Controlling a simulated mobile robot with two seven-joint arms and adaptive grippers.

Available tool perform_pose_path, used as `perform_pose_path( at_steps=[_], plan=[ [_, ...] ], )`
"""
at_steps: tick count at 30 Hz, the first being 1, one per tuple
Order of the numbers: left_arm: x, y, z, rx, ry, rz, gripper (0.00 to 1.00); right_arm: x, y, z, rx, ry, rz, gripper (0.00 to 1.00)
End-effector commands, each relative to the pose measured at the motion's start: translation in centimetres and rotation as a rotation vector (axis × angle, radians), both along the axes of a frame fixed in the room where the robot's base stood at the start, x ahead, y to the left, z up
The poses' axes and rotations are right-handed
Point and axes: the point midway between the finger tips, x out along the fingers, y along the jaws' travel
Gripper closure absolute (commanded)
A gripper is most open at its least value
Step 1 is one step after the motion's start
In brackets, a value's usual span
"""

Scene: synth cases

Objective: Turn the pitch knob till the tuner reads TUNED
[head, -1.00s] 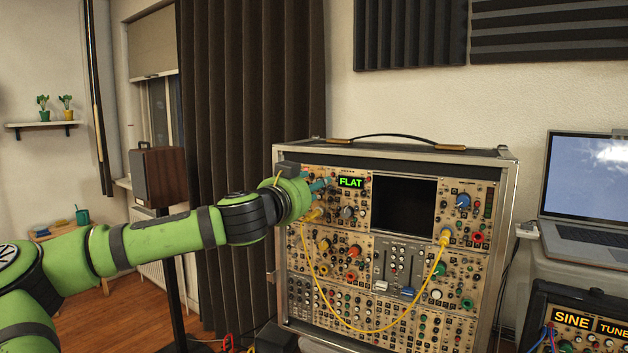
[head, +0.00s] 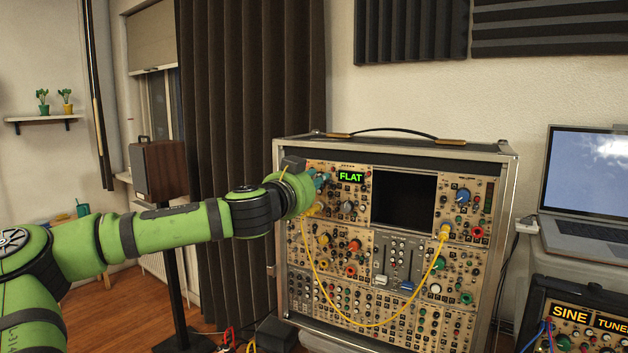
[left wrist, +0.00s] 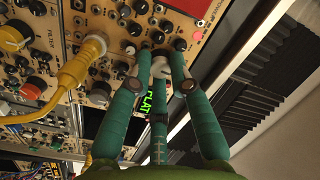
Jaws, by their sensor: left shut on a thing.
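The tuner display (head: 351,177) on the modular synth case (head: 510,200) reads FLAT in green letters. It also shows, tilted and partly covered by a finger, in the left wrist view (left wrist: 152,103). My left gripper (head: 322,181) is at the upper left of the panel, beside the display. In the left wrist view its teal fingers (left wrist: 158,62) are shut around a pale knob (left wrist: 161,71) on the panel. The knob's label is not readable, and in the head view the gripper hides the knob. My right gripper is not in view.
A yellow patch cable (head: 345,320) loops across the panel, and one plug (left wrist: 88,62) sits close to my left fingers. A laptop (head: 590,195) and a unit marked SINE (head: 571,314) stand at right. A speaker (head: 158,170) stands behind my left arm.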

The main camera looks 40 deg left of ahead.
Motion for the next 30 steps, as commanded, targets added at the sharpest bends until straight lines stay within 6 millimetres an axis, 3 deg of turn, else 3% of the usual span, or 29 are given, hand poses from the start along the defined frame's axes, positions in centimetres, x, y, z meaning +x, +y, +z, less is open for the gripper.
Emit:
perform_pose_path(
  at_steps=[9, 19, 20, 21, 30],
  plan=[
    [-0.02, -0.11, 0.30, 0.332, 0.080, -0.002, 1.00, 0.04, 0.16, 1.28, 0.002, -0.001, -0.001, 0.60],
    [-0.02, -0.12, 0.24, 0.362, 0.086, -0.002, 1.00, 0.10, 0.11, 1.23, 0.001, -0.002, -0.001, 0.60],
    [-0.02, -0.12, 0.24, 0.362, 0.086, -0.002, 0.71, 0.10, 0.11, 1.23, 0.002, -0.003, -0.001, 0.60],
    [-0.02, -0.12, 0.24, 0.362, 0.086, -0.002, 0.56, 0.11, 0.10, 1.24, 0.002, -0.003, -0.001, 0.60],
    [-0.01, -0.06, 0.09, 0.358, 0.089, -0.001, 0.56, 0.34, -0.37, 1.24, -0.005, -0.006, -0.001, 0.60]
  ],
)
